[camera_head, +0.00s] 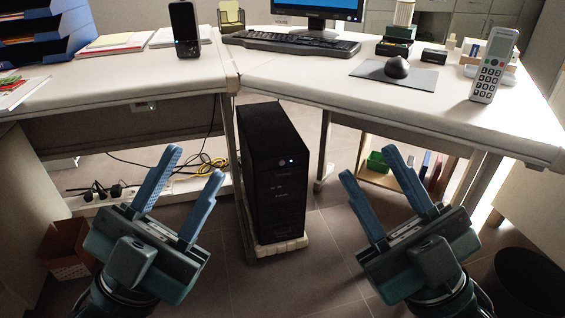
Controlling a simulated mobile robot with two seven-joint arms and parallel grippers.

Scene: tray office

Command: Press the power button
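A black computer tower (275,185) stands upright under the desk, on a light base near the floor. Its front faces me; a round button (281,162) and a small lit white spot show near the top of that front. My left gripper (191,163) is open and empty, to the left of the tower and apart from it. My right gripper (368,162) is open and empty, to the right of the tower and apart from it. Nothing covers the tower's front.
The white desk (290,90) overhangs the tower, with its legs close by. A keyboard (290,42), mouse (397,66) and phone (494,64) lie or stand on it. Cables and a power strip (100,193) are at left. A dark bin (528,282) stands at right.

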